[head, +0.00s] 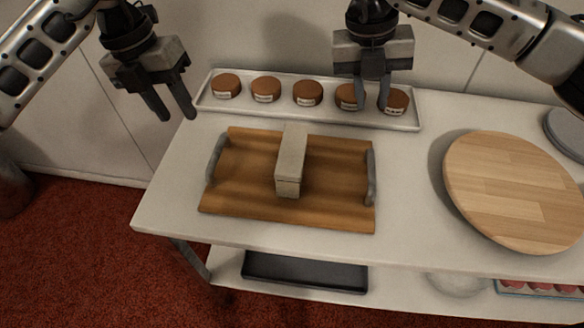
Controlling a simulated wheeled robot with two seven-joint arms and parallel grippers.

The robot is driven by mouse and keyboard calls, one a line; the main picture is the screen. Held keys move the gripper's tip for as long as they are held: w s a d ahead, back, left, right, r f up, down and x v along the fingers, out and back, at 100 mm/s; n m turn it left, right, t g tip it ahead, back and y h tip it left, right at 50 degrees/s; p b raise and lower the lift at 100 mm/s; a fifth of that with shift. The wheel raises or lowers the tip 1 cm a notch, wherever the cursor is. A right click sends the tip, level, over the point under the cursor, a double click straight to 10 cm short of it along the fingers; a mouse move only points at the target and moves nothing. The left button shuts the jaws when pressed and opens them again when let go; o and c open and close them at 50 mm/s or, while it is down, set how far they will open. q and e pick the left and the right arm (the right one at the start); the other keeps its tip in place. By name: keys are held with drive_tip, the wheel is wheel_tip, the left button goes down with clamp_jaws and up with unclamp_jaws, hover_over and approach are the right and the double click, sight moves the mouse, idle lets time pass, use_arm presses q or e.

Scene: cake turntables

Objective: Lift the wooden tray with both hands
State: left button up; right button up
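The wooden tray (245,195) lies flat on the white table, with a grey handle standing at its left end (216,158) and another at its right end (371,176). A pale beige block (291,160) rests on the middle of the tray. My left gripper (178,112) is open and empty, in the air above and beyond the tray's left handle, near the table's left edge. My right gripper (372,100) is open and empty, beyond the right handle, in front of the cake tray in the picture. Neither gripper touches the wooden tray.
A long white tray (300,112) with several small brown cakes (307,93) stands behind the wooden tray. A round wooden turntable (515,190) stands at the right, with a grey disc (568,130) behind it. The table (410,220) has bare room between tray and turntable. A black tray (305,272) lies below.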

sight(211, 164)
use_arm(q)
drive_tip(key=shift+f, duration=0.1)
use_arm(e)
drive_tip(key=shift+f, duration=0.1)
